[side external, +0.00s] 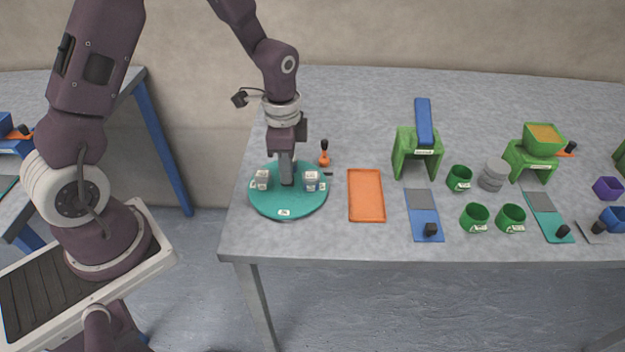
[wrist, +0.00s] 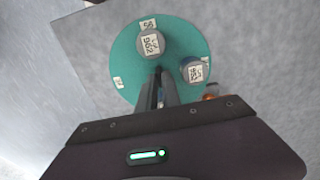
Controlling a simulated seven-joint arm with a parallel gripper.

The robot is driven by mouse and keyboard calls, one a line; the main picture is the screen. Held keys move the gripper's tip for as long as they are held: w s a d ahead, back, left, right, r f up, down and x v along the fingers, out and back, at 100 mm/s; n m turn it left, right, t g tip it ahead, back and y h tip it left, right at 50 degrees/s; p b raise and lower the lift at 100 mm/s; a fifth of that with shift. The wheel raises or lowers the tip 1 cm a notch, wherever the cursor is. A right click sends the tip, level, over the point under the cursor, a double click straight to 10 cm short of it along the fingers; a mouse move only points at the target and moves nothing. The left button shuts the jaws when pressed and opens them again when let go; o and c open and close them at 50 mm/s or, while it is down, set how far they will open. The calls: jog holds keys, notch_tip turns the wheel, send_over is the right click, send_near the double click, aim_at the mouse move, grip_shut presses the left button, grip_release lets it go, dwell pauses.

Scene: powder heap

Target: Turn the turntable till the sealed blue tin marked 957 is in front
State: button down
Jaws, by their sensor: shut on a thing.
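The teal turntable (side external: 268,205) lies at the left end of the table, with white tags on its rim. It also shows in the wrist view (wrist: 126,62). My gripper (side external: 287,182) points down at its middle, shut on a central part that the fingers hide. In the side view, a tin with a pale label (side external: 262,178) stands left of the fingers and a bluish tin (side external: 311,181) stands right. The wrist view shows a grey-topped tin (wrist: 150,42) that seems to read 962 and a bluish tin (wrist: 193,72) whose number I cannot read surely.
An orange-handled tool (side external: 324,156) lies behind the turntable. An orange tray (side external: 366,195) sits close on its right. The table's front edge is near the turntable.

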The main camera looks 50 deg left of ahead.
dwell(0.5)
jog(key=m, duration=0.8)
jog(key=shift+m, duration=0.4)
jog(key=m, duration=0.8)
jog(key=shift+m, duration=0.4)
jog(key=c, duration=1.7)
grip_release()
notch_tip(320, 180, up, 8)
jog(key=shift+f, duration=0.2)
